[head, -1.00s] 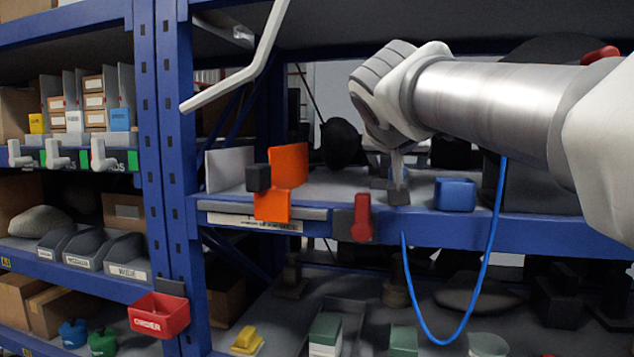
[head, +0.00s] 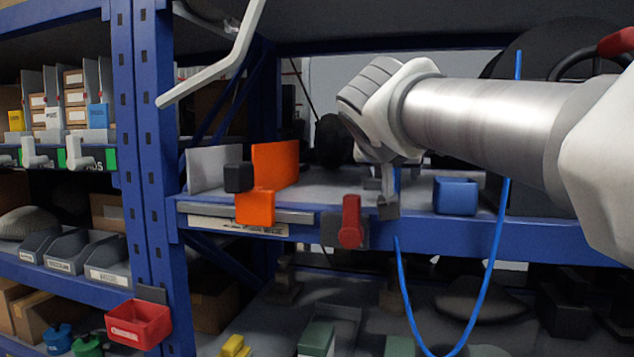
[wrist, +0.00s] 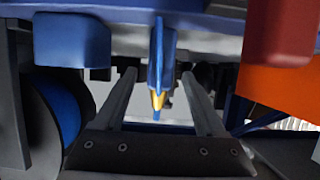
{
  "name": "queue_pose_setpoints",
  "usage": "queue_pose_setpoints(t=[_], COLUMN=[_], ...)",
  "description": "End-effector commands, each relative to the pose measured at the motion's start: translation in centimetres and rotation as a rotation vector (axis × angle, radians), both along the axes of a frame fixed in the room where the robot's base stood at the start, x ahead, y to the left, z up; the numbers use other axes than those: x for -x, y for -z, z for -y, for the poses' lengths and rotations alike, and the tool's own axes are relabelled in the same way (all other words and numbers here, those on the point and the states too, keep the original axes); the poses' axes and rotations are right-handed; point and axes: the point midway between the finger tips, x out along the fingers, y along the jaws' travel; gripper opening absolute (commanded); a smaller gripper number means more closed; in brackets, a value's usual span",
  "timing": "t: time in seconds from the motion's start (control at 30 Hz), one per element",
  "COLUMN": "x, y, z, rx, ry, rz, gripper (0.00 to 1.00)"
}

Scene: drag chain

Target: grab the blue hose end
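The blue hose (head: 489,265) hangs in a loop below the shelf edge. Its right side runs up behind my arm and shows again above it. Its left side rises toward my gripper (head: 388,205), which is in front of the shelf edge. In the wrist view, the blue hose end (wrist: 157,45) with a yellow tip lies between the two fingers of my gripper (wrist: 159,76). The fingers are apart, with a visible gap on each side of the hose. Whether the hose lies at fingertip depth is unclear.
A blue block (head: 456,196) sits on the shelf edge right of my gripper. A red part (head: 350,222) and an orange bracket (head: 262,190) are to its left. The blue shelf beam (head: 460,237) runs close by. Small boxes stand on the shelf below.

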Motion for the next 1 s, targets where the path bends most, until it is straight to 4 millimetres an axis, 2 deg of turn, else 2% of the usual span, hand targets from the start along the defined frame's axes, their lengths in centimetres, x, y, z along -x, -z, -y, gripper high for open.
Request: queue_pose_setpoints(t=[0.03, 0.4, 0.43, 0.77, 1.0], x=[0.0, 0.0, 0.0, 0.0, 0.0], y=[0.0, 0.0, 0.0, -0.1, -1.7], z=[0.0, 0.0, 0.0, 0.0, 0.0], rx=[0.000, 0.000, 0.000, 0.000, -0.001], ry=[0.000, 0.000, 0.000, 0.000, 0.001], rz=[0.000, 0.000, 0.000, 0.000, 0.002], gripper=[0.69, 0.02, 0.00, 0.00, 0.00])
